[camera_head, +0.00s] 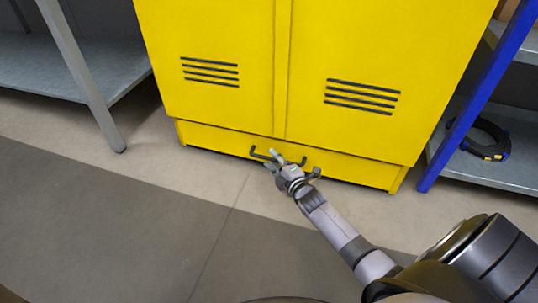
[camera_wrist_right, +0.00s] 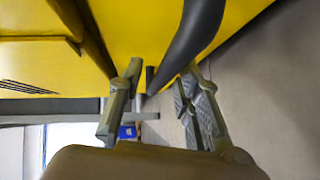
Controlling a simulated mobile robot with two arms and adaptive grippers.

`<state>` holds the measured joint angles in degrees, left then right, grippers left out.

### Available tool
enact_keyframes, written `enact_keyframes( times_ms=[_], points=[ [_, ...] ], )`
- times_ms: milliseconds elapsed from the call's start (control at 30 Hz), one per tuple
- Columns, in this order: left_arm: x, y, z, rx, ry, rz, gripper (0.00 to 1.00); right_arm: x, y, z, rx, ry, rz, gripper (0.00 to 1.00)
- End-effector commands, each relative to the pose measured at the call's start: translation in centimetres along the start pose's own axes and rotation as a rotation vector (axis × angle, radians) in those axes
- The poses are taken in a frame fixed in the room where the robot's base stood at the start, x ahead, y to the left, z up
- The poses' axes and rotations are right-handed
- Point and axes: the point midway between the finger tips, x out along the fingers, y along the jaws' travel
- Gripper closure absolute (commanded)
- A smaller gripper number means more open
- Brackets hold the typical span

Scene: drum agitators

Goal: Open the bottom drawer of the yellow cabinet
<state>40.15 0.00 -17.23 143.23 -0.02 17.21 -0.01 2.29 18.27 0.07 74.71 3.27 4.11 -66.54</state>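The yellow cabinet (camera_head: 225,55) stands ahead, with its bottom drawer (camera_head: 350,170) low near the floor. The drawer looks shut, or nearly so. Its dark bar handle (camera_head: 260,154) is partly hidden behind my right gripper (camera_head: 275,160), which is at the handle in the head view. In the right wrist view, the handle (camera_wrist_right: 187,45) runs between the two spread fingers of my right gripper (camera_wrist_right: 160,98). The fingers are open, and a gap shows between them and the handle. I cannot tell whether either finger touches it. My left gripper is not in view.
Grey metal shelving (camera_head: 75,68) stands to the left. The floor (camera_head: 150,215) in front of the drawer is clear apart from my right arm.

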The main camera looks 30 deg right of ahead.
Motion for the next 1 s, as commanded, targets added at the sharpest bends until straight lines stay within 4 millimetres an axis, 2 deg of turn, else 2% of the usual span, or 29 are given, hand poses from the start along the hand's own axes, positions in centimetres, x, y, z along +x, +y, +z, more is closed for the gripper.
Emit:
enact_keyframes(
  times_ms=[367, 833, 1000],
  points=[
    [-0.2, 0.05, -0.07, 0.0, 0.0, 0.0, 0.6, 0.11, -0.09, -0.08, 0.0, -0.001, -0.001, 0.69],
    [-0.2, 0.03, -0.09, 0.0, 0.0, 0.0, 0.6, 0.1, -0.12, -0.07, 0.0, -0.001, -0.001, 0.99],
    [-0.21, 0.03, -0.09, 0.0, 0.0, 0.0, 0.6, 0.1, -0.12, -0.07, 0.001, -0.001, -0.001, 1.0]
  ],
)
